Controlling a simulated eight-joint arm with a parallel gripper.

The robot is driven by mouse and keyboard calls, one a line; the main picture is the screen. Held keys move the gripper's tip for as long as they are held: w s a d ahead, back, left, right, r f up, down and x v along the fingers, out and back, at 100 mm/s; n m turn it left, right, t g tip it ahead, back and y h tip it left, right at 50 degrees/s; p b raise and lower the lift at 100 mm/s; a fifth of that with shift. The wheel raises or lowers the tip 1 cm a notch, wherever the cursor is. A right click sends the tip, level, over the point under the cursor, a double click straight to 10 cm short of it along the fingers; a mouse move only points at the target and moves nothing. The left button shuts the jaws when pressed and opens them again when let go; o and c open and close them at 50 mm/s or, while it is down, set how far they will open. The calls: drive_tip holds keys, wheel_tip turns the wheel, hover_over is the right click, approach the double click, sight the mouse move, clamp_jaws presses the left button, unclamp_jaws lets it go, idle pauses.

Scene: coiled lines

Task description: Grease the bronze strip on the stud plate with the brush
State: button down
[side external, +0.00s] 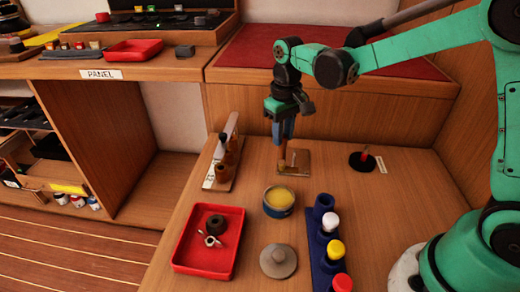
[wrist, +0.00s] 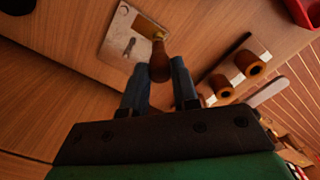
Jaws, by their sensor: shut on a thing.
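My gripper (side external: 284,128) is shut on the brush (side external: 282,153), which hangs downward below the blue fingers. In the wrist view the brown brush handle (wrist: 159,68) sits between the fingertips. The brush's lower end is over the left part of the stud plate (side external: 300,171); I cannot tell whether the bristles touch it. The plate also shows in the wrist view (wrist: 117,40). A bronze-coloured patch (wrist: 150,29) on it, probably the strip, is partly hidden by the brush. An open blue tin of yellow grease (side external: 279,198) stands in front of the plate.
A red tray (side external: 185,262) with small parts lies front left. A grey round lid (side external: 278,262) and a blue rack (side external: 318,262) with coloured caps are in front. A wooden holder (side external: 222,172) stands left, a black round base (side external: 361,161) right. Bare bench lies right of the rack.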

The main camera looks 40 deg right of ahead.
drive_tip(key=shift+w+a, duration=0.15)
drive_tip(key=shift+a, duration=0.05)
drive_tip(key=shift+d, duration=0.1)
drive_tip(key=shift+s+d, duration=0.45)
drive_tip(key=shift+s, duration=0.05)
drive_tip(key=shift+s, duration=0.1)
drive_tip(key=shift+s+d+r, duration=0.1)
drive_tip(key=shift+s+d, duration=0.3)
drive_tip(key=shift+d, duration=0.1)
idle(0.4)
drive_tip(key=shift+s+d, duration=0.45)
drive_tip(key=shift+d, duration=0.1)
drive_tip(key=shift+w+a, duration=0.1)
drive_tip(key=shift+w+a, duration=0.45)
